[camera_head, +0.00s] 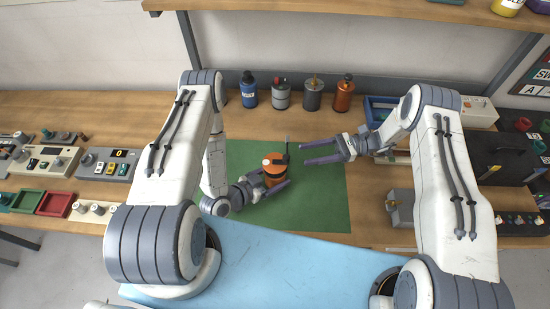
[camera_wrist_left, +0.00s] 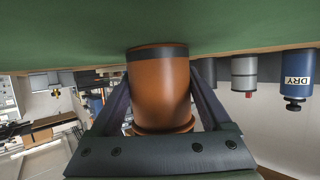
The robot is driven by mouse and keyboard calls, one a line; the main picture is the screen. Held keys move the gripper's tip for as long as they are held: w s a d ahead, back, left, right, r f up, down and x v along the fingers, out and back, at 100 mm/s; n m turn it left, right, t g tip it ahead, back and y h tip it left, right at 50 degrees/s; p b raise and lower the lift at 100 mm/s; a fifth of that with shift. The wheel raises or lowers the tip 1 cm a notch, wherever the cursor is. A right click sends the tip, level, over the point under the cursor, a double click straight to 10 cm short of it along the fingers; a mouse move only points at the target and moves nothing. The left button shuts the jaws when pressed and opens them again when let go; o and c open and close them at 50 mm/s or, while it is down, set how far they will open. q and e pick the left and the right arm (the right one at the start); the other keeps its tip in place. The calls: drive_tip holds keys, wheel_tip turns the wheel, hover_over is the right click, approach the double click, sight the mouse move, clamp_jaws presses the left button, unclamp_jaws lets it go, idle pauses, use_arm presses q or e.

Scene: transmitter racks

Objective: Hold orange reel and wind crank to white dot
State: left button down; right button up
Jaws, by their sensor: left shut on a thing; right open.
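The orange reel (camera_head: 273,178) stands upright on the green mat (camera_head: 315,205). In the left wrist view the reel (camera_wrist_left: 160,88) fills the space between the fingers. My left gripper (camera_head: 272,184) is shut on it, one finger on each side. A dark crank (camera_head: 285,157) sits on top of the reel with an upright handle at its right end.
Several bottles and cans, including a blue bottle (camera_head: 249,90) and an orange can (camera_head: 344,93), line the back of the bench. Control boxes (camera_head: 108,164) stand at the left. The mat's right part is clear.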

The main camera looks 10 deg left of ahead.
sight(275, 164)
drive_tip(key=x, duration=1)
drive_tip(key=shift+s+a, duration=0.15)
drive_tip(key=shift+a, duration=0.15)
clamp_jaws()
